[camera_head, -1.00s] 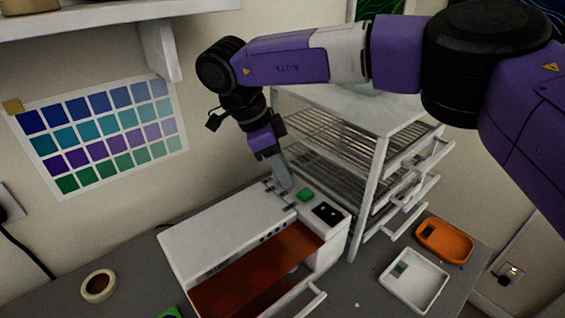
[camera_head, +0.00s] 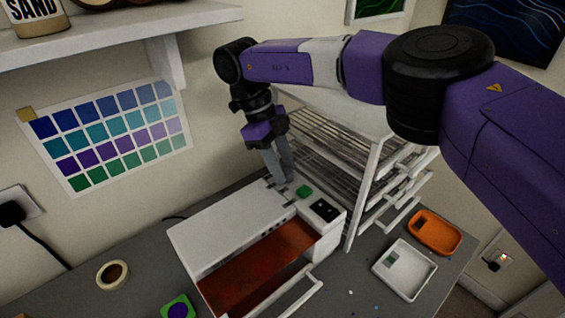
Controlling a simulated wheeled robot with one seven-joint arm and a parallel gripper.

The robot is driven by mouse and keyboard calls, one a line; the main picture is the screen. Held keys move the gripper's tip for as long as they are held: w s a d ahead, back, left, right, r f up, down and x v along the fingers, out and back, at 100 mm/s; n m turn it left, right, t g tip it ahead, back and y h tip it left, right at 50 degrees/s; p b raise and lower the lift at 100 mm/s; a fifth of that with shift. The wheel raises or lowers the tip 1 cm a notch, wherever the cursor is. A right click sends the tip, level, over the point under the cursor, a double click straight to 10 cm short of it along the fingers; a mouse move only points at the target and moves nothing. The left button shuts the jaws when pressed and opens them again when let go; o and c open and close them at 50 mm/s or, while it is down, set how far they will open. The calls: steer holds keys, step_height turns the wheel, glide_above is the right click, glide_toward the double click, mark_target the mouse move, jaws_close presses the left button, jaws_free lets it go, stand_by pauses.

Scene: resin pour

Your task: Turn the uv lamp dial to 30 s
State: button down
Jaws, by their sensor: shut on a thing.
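The UV lamp (camera_head: 228,221) is a white box on the grey worktop, with an orange-red front window and an open pull handle at its front. Its top right panel carries a green button (camera_head: 304,191) and a black display (camera_head: 324,209). My gripper (camera_head: 280,182) points down at the back of this panel, left of the green button. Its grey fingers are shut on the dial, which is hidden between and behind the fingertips. The dial's mark and its setting cannot be read from here.
A white drying rack (camera_head: 374,185) with wire shelves and several handles stands close right of the lamp. A white tray (camera_head: 430,272) and an orange tray (camera_head: 457,240) lie to the right. A tape roll (camera_head: 112,274) and a green item (camera_head: 178,306) lie at front left.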

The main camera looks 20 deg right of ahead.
stand_by(0.4)
steer(key=c, duration=1)
jaws_free()
steer(key=shift+o, duration=0.2)
